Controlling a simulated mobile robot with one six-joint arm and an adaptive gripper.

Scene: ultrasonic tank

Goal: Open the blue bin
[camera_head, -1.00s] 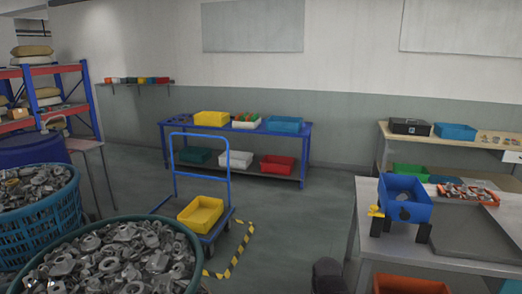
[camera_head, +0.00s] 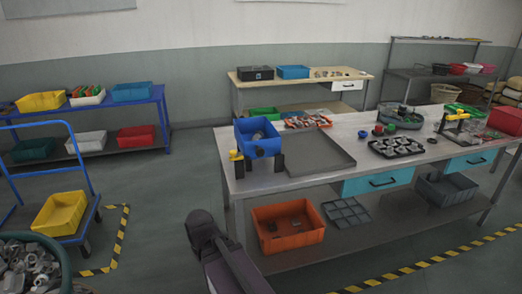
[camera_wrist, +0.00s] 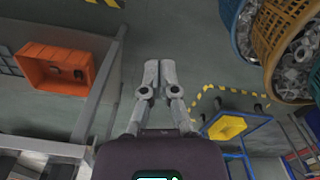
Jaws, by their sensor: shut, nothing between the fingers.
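A blue bin (camera_head: 257,140) stands on dark supports near the left end of the metal worktable (camera_head: 345,192). Grey contents show inside it, and a small yellow part (camera_head: 236,155) is at its left front corner. My gripper (camera_wrist: 158,64) is shut and empty in the wrist view, with its fingertips together over the floor. The blue bin is not clearly seen in the wrist view. In the head view, part of my dark arm rises in front of the worktable, well apart from the bin; my fingers are not seen there.
Lighter blue bins stand on the blue rear table (camera_head: 132,92) and the wooden rear table (camera_head: 293,72). A flat grey tray (camera_head: 318,160) lies right of the blue bin. An orange bin (camera_head: 288,227) is on the lower shelf. A cart holds a yellow bin (camera_head: 60,213). Open floor lies left of the worktable.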

